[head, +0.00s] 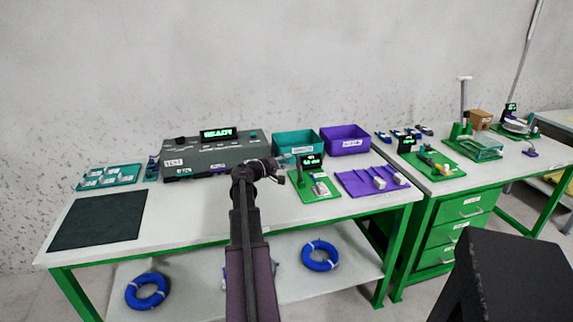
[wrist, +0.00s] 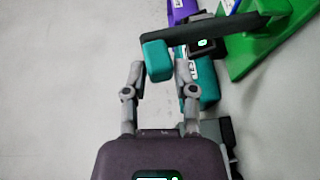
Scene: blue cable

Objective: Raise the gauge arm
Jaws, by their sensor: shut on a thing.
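The gauge stands on a green base (head: 325,192) on the front table, with a small black display (head: 311,160) lit in green. In the wrist view the gauge arm (wrist: 220,31) is a black bar that runs left from above the green base (wrist: 265,40) and ends in a teal block (wrist: 156,58). My gripper (wrist: 159,68) is shut on this teal block, one finger on each side. In the head view my gripper (head: 281,170) is at the left edge of the green base, and the grip itself is too small to make out.
A grey test box (head: 215,155) with a READY display stands left of my gripper. A teal bin (head: 298,142) and a purple bin (head: 345,138) stand behind. A purple tray (head: 365,186) lies right of the gauge. The table's front left is mostly clear beyond a dark mat (head: 97,220).

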